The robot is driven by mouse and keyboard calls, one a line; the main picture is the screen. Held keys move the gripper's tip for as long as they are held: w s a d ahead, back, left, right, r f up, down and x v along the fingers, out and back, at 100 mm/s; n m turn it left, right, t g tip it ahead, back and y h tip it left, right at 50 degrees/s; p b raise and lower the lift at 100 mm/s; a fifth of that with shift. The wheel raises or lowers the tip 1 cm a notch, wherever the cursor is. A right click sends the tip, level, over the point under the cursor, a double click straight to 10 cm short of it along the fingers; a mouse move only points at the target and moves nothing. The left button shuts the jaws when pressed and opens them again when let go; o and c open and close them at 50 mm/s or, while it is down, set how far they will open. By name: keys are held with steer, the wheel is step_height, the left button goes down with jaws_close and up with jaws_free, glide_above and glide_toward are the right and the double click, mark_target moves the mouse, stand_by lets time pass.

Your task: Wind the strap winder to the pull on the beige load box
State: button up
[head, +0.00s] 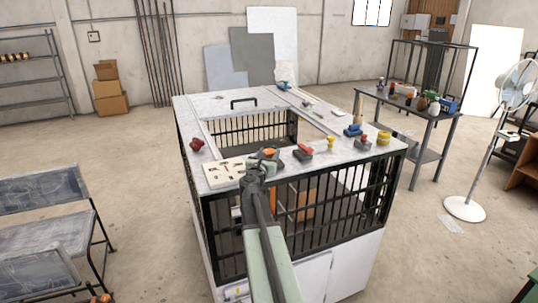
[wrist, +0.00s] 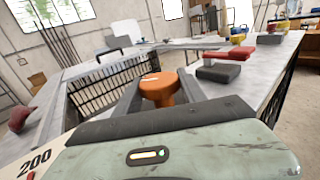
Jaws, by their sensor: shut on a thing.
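My gripper (head: 266,157) is at the near edge of the caged bench top. In the wrist view its two fingers stand on either side of an orange knob (wrist: 160,88), shut on it. The knob has a wide round top and a narrower stem; its base is hidden behind my gripper. I cannot tell for certain that this knob is the strap winder. A beige plate (head: 223,173) with dark marks lies just left of my gripper. In the wrist view a beige face (wrist: 40,163) at the lower left reads "200". No strap can be made out.
A red-handled grey block (head: 302,153) stands right of my gripper, with a yellow knob (head: 331,141), a blue-topped piece (head: 353,130) and a yellow reel (head: 384,137) farther right. A dark red knob (head: 197,145) is at the left edge. The bench top (head: 205,107) has a large opening.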

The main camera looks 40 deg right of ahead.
mark_target(267, 156)
stand_by(0.3)
steer(key=o, duration=1.4)
steer(key=v, duration=0.8)
steer(key=shift+d, duration=0.1)
